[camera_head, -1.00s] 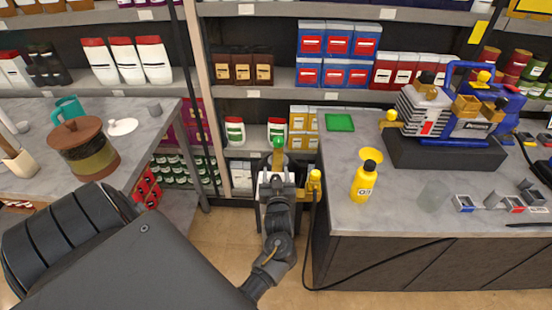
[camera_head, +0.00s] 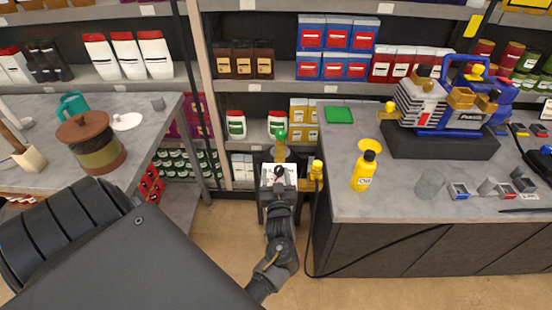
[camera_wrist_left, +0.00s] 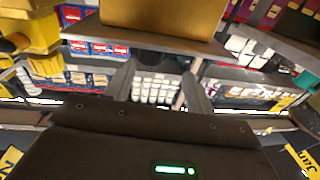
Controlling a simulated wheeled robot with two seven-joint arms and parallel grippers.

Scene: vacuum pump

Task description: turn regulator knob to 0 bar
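A brass body with a green top (camera_head: 280,142), which looks like the regulator and its knob, stands upright by the left end of the right counter. A yellow fitting (camera_head: 316,171) sits just right of it. My left gripper (camera_head: 279,170) is right in front of it, over a white-faced part. In the left wrist view my two fingers (camera_wrist_left: 160,88) are apart with nothing between them. A gold-coloured body (camera_wrist_left: 160,14) fills the top of that view, beyond the fingertips. Contact with the knob cannot be told. My right gripper is not in view.
The blue and yellow vacuum pump (camera_head: 445,115) stands on the right counter (camera_head: 400,200). A yellow bottle (camera_head: 365,172) stands near its left end. A dark hose hangs along the counter front. A brown pot (camera_head: 95,150) is on the left counter. Shelves of goods stand behind.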

